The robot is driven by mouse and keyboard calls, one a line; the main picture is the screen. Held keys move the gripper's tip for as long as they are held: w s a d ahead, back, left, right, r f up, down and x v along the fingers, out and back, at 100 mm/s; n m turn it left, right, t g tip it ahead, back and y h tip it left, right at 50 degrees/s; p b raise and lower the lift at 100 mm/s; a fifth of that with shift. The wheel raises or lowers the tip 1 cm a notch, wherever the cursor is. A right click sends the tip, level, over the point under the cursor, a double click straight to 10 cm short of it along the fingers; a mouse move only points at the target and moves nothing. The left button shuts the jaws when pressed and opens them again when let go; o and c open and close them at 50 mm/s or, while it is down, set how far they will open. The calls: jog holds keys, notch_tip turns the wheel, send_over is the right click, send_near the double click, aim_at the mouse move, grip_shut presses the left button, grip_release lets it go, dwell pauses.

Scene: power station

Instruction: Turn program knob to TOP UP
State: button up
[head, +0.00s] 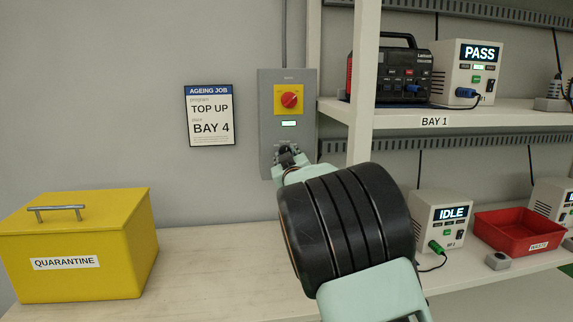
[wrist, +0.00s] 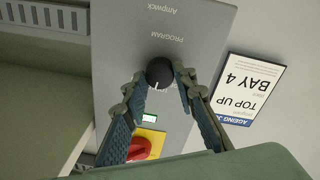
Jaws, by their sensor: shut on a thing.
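The black round program knob (wrist: 159,72) is on the lower part of the grey wall panel (head: 267,140), by the word PROGRAM in the upside-down wrist view. A pale pointer mark shows on the knob, but position labels around it are not readable. My gripper (wrist: 160,77) has one finger on each side of the knob and is shut on it. In the head view my gripper (head: 289,154) covers the knob. A white sign (head: 209,115) left of the panel reads AGEING JOB, program TOP UP, BAY 4.
Above the knob, the panel has a small lit display (head: 289,123) and a red switch (head: 289,100) on a yellow plate. A shelf post (head: 363,70) stands close to the right. A yellow QUARANTINE box (head: 75,245) sits on the bench at left.

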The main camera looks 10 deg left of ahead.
jog(key=shift+n+b, duration=0.45)
jog(key=shift+n, duration=0.15)
jog(key=o, duration=1.2)
jog(key=shift+c, duration=0.2)
jog(key=v, duration=1.2)
jog(key=shift+d+r, duration=0.1)
